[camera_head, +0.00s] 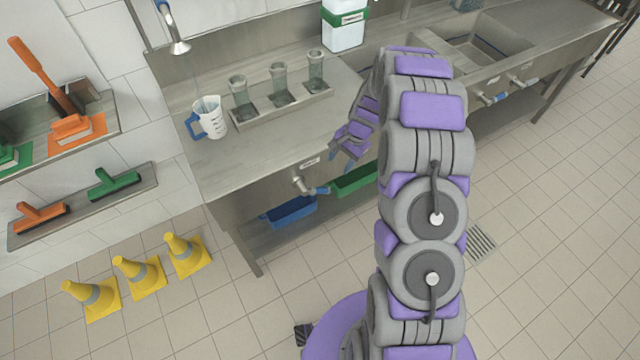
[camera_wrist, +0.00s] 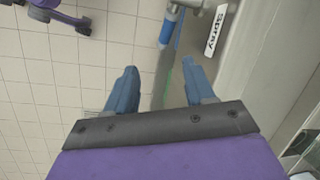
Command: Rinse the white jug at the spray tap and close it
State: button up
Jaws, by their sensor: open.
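The white jug (camera_head: 213,118) with a blue handle stands upright on the steel counter at the left in the head view. The spray head (camera_head: 179,46) hangs above and behind it; I cannot tell if it is straight over the jug. The valve with a blue handle (camera_head: 318,190) is on the counter's front, below a small label (camera_head: 310,163). In the wrist view, the label (camera_wrist: 215,30) reads "Spray", with the blue handle (camera_wrist: 169,27) beside it. My gripper (camera_wrist: 160,68) is open and empty, its fingers pointing toward the handle, apart from it.
A rack (camera_head: 287,106) with several glass cups stands right of the jug. Blue (camera_head: 291,211) and green (camera_head: 354,180) bins sit under the counter. Yellow cones (camera_head: 140,277) stand on the left floor. A sink (camera_head: 478,48) is far right.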

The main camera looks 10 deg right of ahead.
aim_at(322, 188)
jog(key=a+f+m, duration=0.1)
jog(key=a+f, duration=0.1)
jog(key=f, duration=0.4)
jog(key=w+a+f+m+y+b, duration=0.1)
jog(key=a+f+m, duration=0.1)
jog(key=f, duration=0.4)
jog(key=a+f+m, duration=0.2)
jog(key=f, duration=0.4)
jog(key=shift+w+a+f+t, duration=0.15)
jog(key=shift+w+t, duration=0.15)
jog(key=shift+w, duration=0.1)
jog(key=shift+c, duration=0.5)
grip_shut()
